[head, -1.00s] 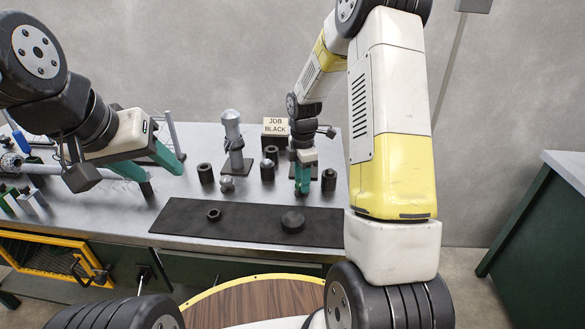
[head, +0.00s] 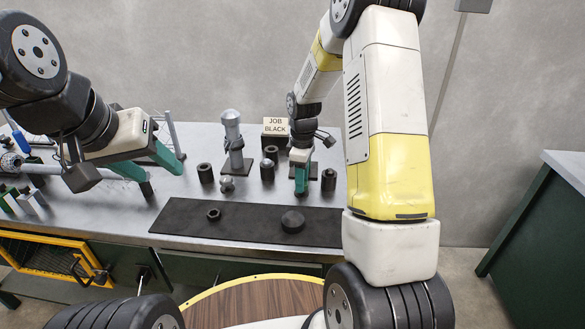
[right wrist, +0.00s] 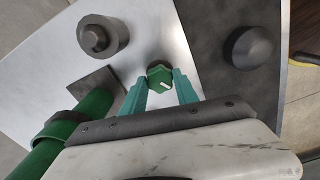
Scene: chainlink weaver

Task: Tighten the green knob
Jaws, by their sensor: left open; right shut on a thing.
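My left gripper (head: 166,176) is open and empty above the left part of the bench, away from the knob.
A black mat (head: 250,221) with a dark nut (head: 213,214) and a dark round cap (head: 292,221) lies along the front edge. Dark cylinders (head: 329,179) and a grey post (head: 232,135) stand nearby. A sign (head: 275,126) reads "JOB BLACK". A green post (right wrist: 75,125) stands close to my right gripper.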

